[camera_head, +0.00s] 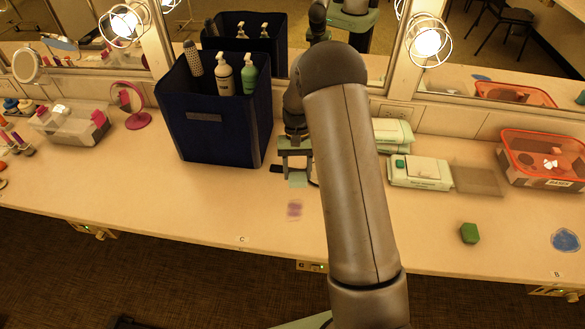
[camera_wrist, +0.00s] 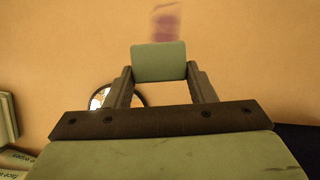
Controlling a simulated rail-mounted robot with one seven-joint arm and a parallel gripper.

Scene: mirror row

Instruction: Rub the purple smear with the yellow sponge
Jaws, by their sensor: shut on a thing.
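The purple smear (camera_head: 294,210) is a small faint patch on the countertop, in front of my gripper. It also shows at the top of the wrist view (camera_wrist: 166,21), just beyond the held block. My gripper (camera_head: 297,171) is shut on a pale grey-green block (camera_wrist: 158,62), its fingers on the block's two sides. The block shows below the fingers in the head view (camera_head: 298,181), apart from the smear. Whether it touches the counter I cannot tell. I see no plainly yellow sponge in either view.
A dark blue bin (camera_head: 215,125) with bottles stands left of my gripper. A round dark-rimmed item (camera_wrist: 98,98) lies close to a finger. The front counter is clear around the smear.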

